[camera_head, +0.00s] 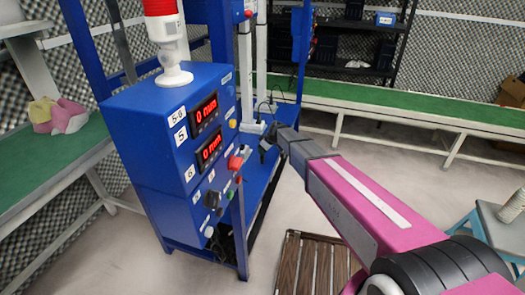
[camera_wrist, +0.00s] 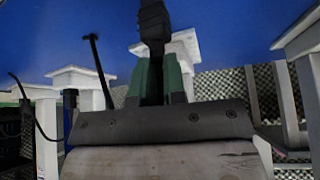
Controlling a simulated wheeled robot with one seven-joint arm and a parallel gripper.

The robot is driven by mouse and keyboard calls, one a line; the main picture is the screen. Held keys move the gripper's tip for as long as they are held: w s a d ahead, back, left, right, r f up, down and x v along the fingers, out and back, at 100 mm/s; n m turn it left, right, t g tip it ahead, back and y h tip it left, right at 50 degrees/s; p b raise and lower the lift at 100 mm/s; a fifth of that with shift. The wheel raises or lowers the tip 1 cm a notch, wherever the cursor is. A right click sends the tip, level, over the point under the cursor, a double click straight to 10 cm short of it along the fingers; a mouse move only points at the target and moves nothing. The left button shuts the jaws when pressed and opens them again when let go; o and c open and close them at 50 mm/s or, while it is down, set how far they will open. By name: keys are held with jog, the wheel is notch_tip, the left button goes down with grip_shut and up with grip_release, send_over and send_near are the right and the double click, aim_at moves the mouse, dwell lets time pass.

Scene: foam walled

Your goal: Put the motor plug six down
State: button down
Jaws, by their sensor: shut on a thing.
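My gripper (camera_head: 268,142) is beside the blue machine, at the end of my pink arm. In the wrist view its two green-sided fingers (camera_wrist: 159,72) are shut on a black plug (camera_wrist: 153,22), which I take to be motor plug six. The plug sticks out beyond the fingertips towards the blue surface. Its lower part is hidden between the fingers. In the head view the plug is too small to tell apart from the gripper.
The blue machine (camera_head: 168,135) has red displays, switches and a red-and-white lamp (camera_head: 163,30). White posts (camera_head: 245,75) stand behind my gripper. A black cable (camera_wrist: 98,65) hangs left of the fingers. Green benches (camera_head: 400,108) stand around, and a wooden pallet (camera_head: 312,262) lies on the floor.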

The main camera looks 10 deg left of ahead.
jog(key=c, duration=1.2)
grip_release()
jog(key=shift+f, duration=0.1)
jog(key=v, duration=1.2)
jog(key=s+d+f+m+h, duration=0.1)
jog(key=s+d+m, duration=0.4)
jog(key=d, duration=0.8)
jog(key=s+d+f+m+g+h, duration=0.1)
jog(key=s+d+f+m+h, duration=0.1)
jog(key=s+d, duration=0.8)
jog(key=s+d+f+m+h, duration=0.1)
jog(key=s+d+m, duration=0.6)
jog(key=d, duration=0.8)
jog(key=shift+s+d+f+m+g+h, duration=0.3)
jog(key=shift+s+d+g+h, duration=0.15)
jog(key=shift+h, duration=0.45)
jog(key=shift+a, duration=0.15)
